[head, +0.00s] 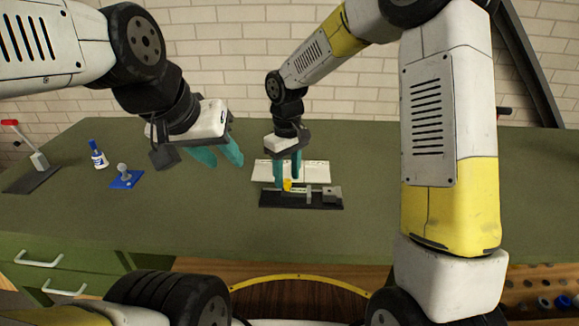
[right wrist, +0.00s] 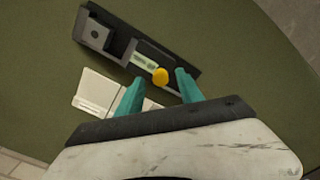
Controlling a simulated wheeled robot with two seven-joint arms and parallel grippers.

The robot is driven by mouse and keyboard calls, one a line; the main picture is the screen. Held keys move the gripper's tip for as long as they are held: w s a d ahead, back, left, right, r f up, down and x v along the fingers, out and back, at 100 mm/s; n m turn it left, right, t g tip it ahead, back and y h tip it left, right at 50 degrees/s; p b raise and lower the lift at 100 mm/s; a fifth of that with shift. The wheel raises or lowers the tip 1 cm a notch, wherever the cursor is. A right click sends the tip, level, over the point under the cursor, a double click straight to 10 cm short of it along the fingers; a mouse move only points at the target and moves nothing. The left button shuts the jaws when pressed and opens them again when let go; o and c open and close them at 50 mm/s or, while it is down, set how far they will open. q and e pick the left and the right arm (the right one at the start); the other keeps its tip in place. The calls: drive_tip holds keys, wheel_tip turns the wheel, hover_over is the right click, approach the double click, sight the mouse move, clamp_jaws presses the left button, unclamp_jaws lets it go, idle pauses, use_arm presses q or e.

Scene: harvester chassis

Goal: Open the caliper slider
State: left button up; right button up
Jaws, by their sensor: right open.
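The caliper (head: 310,191) lies in a dark holder (head: 300,203) on the green bench, in the middle of the head view. Its yellow slider knob (head: 287,185) is near the left end. In the right wrist view the knob (right wrist: 160,76) shows between the teal fingertips, with a gap on each side. My right gripper (head: 287,178) is open and points down over the knob. I cannot tell how far the fingertips reach down beside it. My left gripper (head: 221,158) is open and empty, in the air left of the caliper.
A white case (head: 315,171) lies just behind the holder. On the left stand a blue-and-white bottle (head: 97,155), a blue-based stand (head: 126,178) and a red-handled tool on a dark plate (head: 33,178). The bench in front of the left gripper is clear.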

sight(287, 180)
wheel_tip(287, 180, up, 7)
drive_tip(key=shift+f, duration=0.15)
drive_tip(key=s+d+r+m+t, duration=0.2)
drive_tip(key=s+d+r+m, duration=0.1)
drive_tip(key=s+d+r, duration=0.55)
drive_tip(key=s+d+r+m+t+y, duration=0.2)
drive_tip(key=s+d+m+t, duration=0.2)
drive_tip(key=s+d, duration=0.5)
drive_tip(key=shift+s+d+r+m, duration=0.3)
drive_tip(key=shift+s+m, duration=0.4)
drive_tip(key=shift+s, duration=0.3)
